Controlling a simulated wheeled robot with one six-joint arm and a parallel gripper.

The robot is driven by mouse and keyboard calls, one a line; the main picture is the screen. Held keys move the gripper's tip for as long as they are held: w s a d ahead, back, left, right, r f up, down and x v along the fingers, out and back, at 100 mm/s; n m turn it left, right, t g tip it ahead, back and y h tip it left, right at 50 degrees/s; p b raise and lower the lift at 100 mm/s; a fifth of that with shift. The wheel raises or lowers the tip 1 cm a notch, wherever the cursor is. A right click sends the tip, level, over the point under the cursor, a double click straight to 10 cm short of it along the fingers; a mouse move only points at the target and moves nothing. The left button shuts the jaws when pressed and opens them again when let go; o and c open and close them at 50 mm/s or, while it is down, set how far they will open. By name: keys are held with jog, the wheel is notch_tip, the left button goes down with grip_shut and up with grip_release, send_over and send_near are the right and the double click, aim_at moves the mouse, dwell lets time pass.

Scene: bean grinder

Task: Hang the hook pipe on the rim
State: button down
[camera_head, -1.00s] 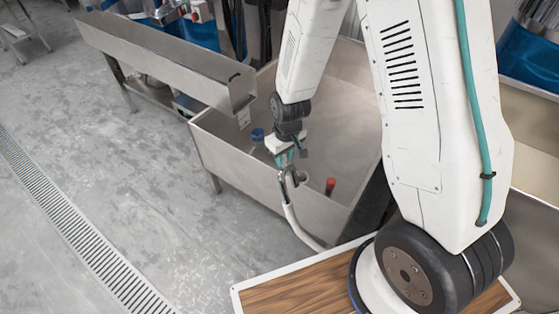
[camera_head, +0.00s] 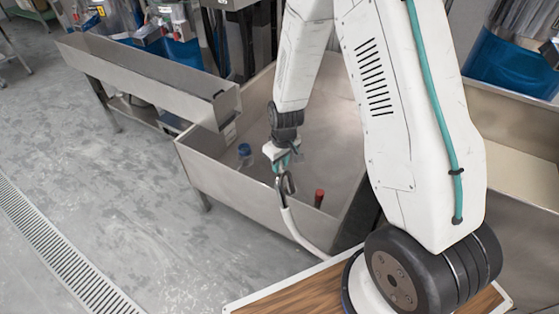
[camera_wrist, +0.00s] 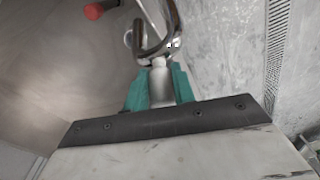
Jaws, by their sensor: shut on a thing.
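My gripper (camera_head: 283,166) has teal fingers and is shut on the hook pipe (camera_head: 281,190), a shiny metal tube with a curved end. A white hose (camera_head: 297,233) runs from it down towards the front. In the wrist view the teal fingertips (camera_wrist: 160,88) grip the pale lower part of the hook pipe (camera_wrist: 170,35), and the metal bend lies beyond them. The rim (camera_head: 220,164) is the thin top edge of the steel tub's front wall. The hook pipe overlaps this rim in the head view; I cannot tell whether they touch.
A red-topped thing (camera_head: 319,197) stands by the tub's front wall, right of the hook pipe; its red end (camera_wrist: 97,9) shows in the wrist view. A blue-capped clear container (camera_head: 245,153) is in the tub. A steel trough (camera_head: 150,85) stands behind left. The left floor is clear.

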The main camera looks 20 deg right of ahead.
jog(key=shift+f, duration=4.45)
